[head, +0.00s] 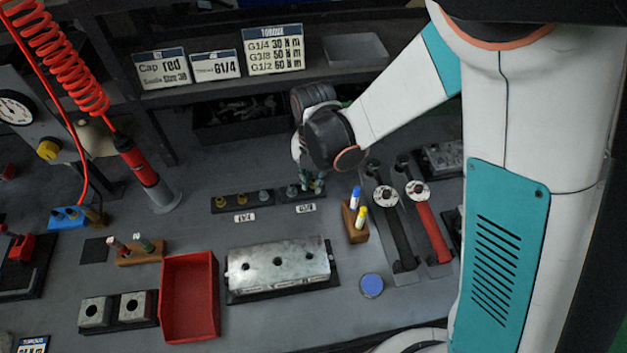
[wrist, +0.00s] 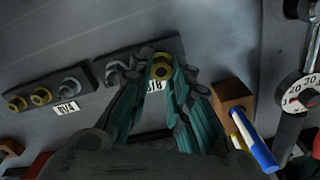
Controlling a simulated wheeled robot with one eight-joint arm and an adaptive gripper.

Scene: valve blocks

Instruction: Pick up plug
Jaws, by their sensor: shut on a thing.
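My gripper (head: 312,184) is over the right plug rack (head: 300,203) at the back of the bench, pointing down. In the wrist view its teal fingers (wrist: 159,88) are closed around a plug with a yellow ring (wrist: 162,67). The plug is at the right end of the rack with the G3/8 label; whether it is clear of the rack cannot be told. The left rack (head: 229,208) carries yellow-ringed plugs and a grey one (wrist: 71,84), with a label in front.
A metal valve block (head: 278,265) with several holes lies in front of the racks, beside a red bin (head: 190,300). A wooden marker holder (head: 355,222) and torque wrenches (head: 430,225) stand close on the right. A shelf with signs (head: 273,50) is behind.

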